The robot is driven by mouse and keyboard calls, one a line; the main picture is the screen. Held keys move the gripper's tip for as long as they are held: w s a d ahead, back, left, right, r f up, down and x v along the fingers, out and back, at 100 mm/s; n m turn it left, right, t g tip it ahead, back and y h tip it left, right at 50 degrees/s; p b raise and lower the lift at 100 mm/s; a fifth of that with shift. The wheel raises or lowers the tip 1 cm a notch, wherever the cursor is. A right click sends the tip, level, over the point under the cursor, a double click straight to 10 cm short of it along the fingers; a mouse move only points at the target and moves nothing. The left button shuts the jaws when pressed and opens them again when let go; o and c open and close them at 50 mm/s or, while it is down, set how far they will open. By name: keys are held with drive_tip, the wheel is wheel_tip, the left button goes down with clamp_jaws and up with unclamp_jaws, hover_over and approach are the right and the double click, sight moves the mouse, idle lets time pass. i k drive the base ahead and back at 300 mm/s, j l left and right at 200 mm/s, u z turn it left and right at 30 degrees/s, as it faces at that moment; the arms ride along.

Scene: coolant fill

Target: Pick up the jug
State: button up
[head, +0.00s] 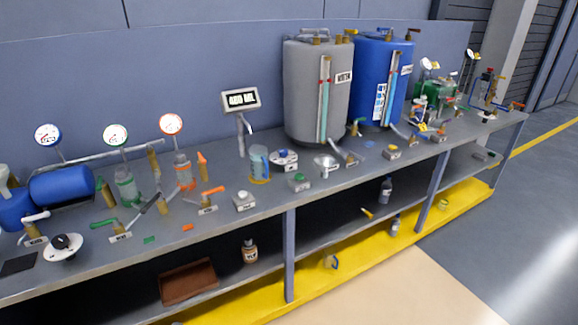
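A light-blue clear jug (259,163) with a yellowish bottom stands upright on the grey bench (330,189), left of the big grey tank. Whether the yellow is liquid or part of the jug is too small to tell. My gripper is not in view, and nothing is seen touching the jug.
A grey tank (303,92) and a blue tank (369,65) stand behind. A display post (241,101) rises behind the jug; a white-topped box (244,202) and a funnel (326,163) are near it. Gauges and valves crowd the left. The lower shelf holds a brown tray (188,282).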

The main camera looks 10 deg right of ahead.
sight(258, 154)
drive_tip(key=i+l+u, duration=0.3)
drive_tip(key=i+l, duration=0.3)
drive_tip(key=i, duration=0.25)
drive_tip(key=i+l+u, duration=0.3)
drive_tip(key=i+l, duration=0.45)
